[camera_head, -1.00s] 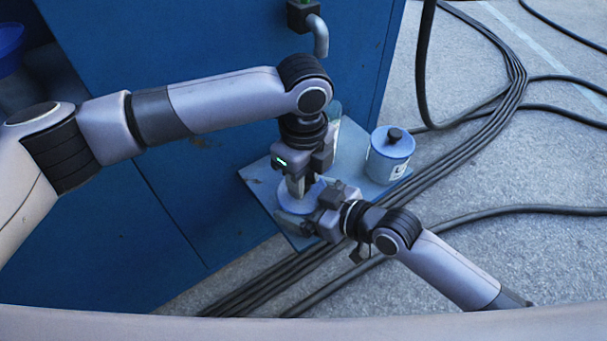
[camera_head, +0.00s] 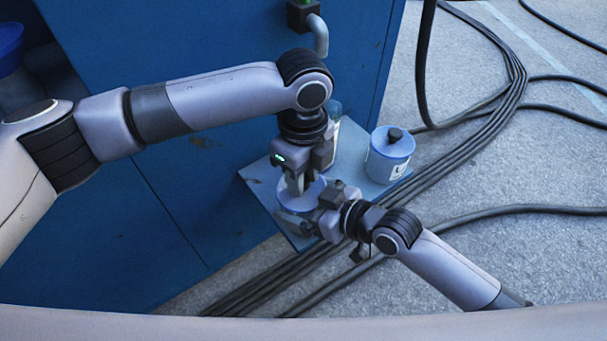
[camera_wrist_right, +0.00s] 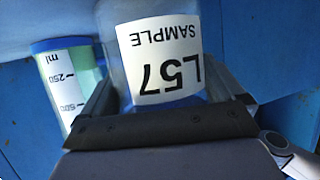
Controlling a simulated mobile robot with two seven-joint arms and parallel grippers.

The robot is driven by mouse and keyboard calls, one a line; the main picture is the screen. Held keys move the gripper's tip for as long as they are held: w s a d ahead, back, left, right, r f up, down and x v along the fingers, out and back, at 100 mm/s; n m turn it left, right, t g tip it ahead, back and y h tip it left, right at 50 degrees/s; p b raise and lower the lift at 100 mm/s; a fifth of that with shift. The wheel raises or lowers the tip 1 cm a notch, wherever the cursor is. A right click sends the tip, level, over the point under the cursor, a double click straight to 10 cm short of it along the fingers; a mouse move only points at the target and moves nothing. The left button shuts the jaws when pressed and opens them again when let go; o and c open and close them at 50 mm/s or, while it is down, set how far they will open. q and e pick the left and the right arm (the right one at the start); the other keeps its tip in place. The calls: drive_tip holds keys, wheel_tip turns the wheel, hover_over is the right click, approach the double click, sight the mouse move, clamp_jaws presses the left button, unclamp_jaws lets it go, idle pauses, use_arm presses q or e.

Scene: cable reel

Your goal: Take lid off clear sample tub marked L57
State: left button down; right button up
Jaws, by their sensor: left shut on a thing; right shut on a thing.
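The clear tub (camera_wrist_right: 168,90) fills the middle of the right wrist view, its white label reading "SAMPLE L57" upside down. In the head view it is mostly hidden under the grippers on a blue shelf (camera_head: 352,160). My right gripper (camera_head: 322,212) is shut around the tub's body from the right, with a finger on each side in the wrist view (camera_wrist_right: 165,115). My left gripper (camera_head: 297,186) points down from above, shut on the pale blue lid (camera_head: 314,190). The lid appears slightly raised over the tub; the gap is hard to see.
A blue-lidded pot with a black knob (camera_head: 390,155) stands on the shelf to the right. The blue cabinet (camera_head: 190,215) is behind and left. Black cables (camera_head: 470,125) cross the floor.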

sight(306, 183)
use_arm(q)
drive_tip(key=shift+s+d+r, duration=0.1)
drive_tip(key=shift+d+r, duration=0.1)
drive_tip(key=shift+r, duration=0.7)
use_arm(e)
drive_tip(key=shift+f, duration=0.1)
use_arm(q)
drive_tip(key=shift+r, duration=2)
use_arm(e)
drive_tip(key=shift+s, duration=0.1)
drive_tip(key=o, duration=1.1)
use_arm(q)
drive_tip(key=shift+a+r, duration=0.1)
drive_tip(key=shift+a, duration=0.05)
use_arm(e)
drive_tip(key=shift+s+d+r, duration=0.2)
drive_tip(key=shift+d+r, duration=0.05)
drive_tip(key=shift+d, duration=0.15)
use_arm(q)
wheel_tip(306, 183, up, 2)
drive_tip(key=p, duration=0.3)
drive_tip(key=shift+r, duration=0.25)
use_arm(e)
drive_tip(key=v, duration=1.1)
